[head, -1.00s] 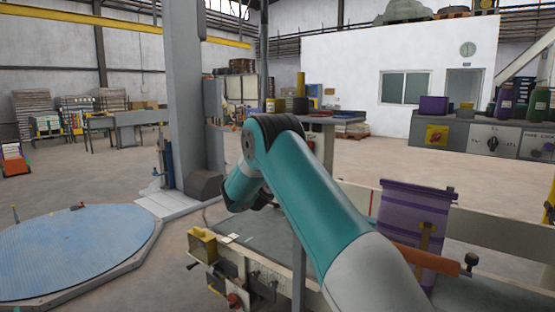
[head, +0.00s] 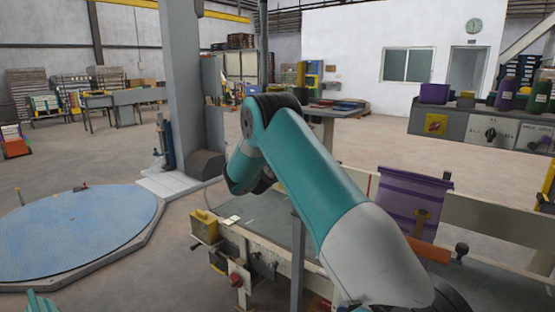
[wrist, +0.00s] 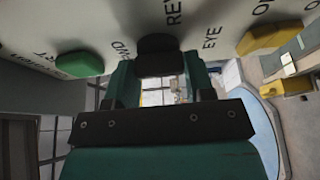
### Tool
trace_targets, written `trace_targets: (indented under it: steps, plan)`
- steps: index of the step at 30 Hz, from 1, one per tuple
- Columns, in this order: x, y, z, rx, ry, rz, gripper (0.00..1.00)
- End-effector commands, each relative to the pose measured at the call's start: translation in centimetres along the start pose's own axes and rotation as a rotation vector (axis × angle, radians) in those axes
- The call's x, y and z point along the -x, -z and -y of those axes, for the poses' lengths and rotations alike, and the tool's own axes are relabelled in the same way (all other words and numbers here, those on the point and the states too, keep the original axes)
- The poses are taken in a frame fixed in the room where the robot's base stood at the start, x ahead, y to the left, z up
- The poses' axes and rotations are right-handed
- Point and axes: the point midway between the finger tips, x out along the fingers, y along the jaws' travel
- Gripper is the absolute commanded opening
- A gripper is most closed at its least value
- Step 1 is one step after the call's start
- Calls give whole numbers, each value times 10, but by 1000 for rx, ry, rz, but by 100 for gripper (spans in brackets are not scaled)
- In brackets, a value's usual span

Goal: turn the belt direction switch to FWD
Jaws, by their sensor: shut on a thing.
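I cannot tell which label the knob points at. In the head view my arm hides the gripper and the switch.
A green button (wrist: 80,65) is left of the knob in the wrist view, and a yellow knob (wrist: 270,39) is right of it. In the head view, the conveyor (head: 272,226) lies under my arm. A purple sack (head: 412,200) stands at right. A blue round platform (head: 80,232) is at left.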

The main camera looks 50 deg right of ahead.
Motion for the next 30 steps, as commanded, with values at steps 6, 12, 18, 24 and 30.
trace_targets:
  steps: [6,12,18,24,30]
  plan:
    - [0,1,0,0,0,-3,74]
    - [0,0,0,0,0,-1,74]
    - [9,1,1,-1,1,-2,74]
    - [49,2,4,2,2,-5,74]
    - [102,2,4,2,2,-7,74]
